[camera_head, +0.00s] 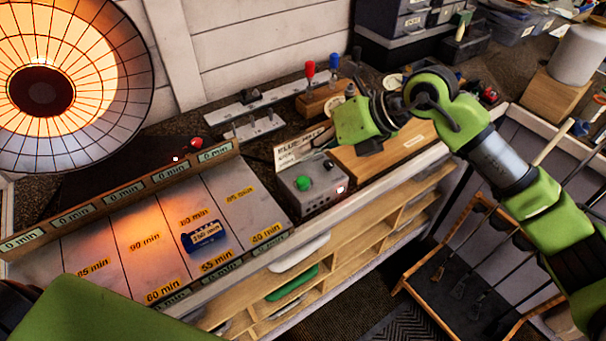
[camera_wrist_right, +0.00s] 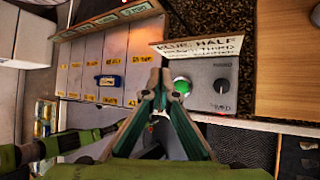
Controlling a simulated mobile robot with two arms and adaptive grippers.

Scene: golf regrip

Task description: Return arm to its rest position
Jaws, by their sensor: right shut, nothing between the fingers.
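My right arm (camera_head: 490,155) reaches in from the right in the head view, with its hand end above the bench by a grey control box (camera_head: 315,187). My right gripper (camera_wrist_right: 160,78) is shut and empty in the right wrist view. Its fingertips appear in front of the control box, beside the green button (camera_wrist_right: 182,86); I cannot tell the gap. A green part of my left arm (camera_head: 100,312) shows at the lower left of the head view. My left gripper is not clearly visible.
A blue timer block (camera_head: 203,236) lies on the panel marked in minutes (camera_head: 140,232). A glowing heater lamp (camera_head: 75,85) stands at the upper left. Red- and blue-topped clamps (camera_head: 322,70) are at the back. Wooden shelves (camera_head: 380,215) run below the bench; a golf club rack (camera_head: 455,300) stands right.

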